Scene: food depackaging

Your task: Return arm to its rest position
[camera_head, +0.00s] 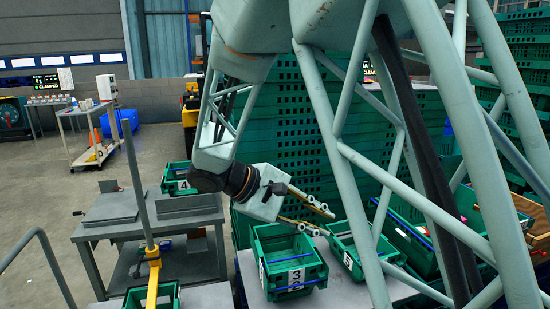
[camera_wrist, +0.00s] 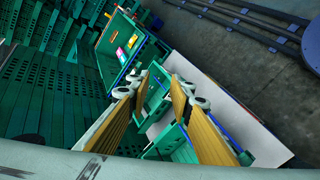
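My gripper (camera_head: 314,220) hangs in the air above the green crates in the head view, reaching to the right from the wrist. Its two long fingers with yellowish pads are spread apart. The wrist view shows the same fingers (camera_wrist: 172,90) wide apart with nothing between them. Below lie the green crate marked 3 (camera_head: 294,281) and the green crate marked 5 (camera_head: 346,257), on a pale table. The inside of crate 3 looks empty. My arm's lattice links cover much of the head view's right side.
A green crate marked 4 (camera_head: 180,184) stands at the back of a grey table (camera_head: 120,232) on the left. A larger green crate (camera_head: 413,240) with colourful items is at right, also in the wrist view (camera_wrist: 108,49). Tall stacks of green crates (camera_head: 285,130) stand behind.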

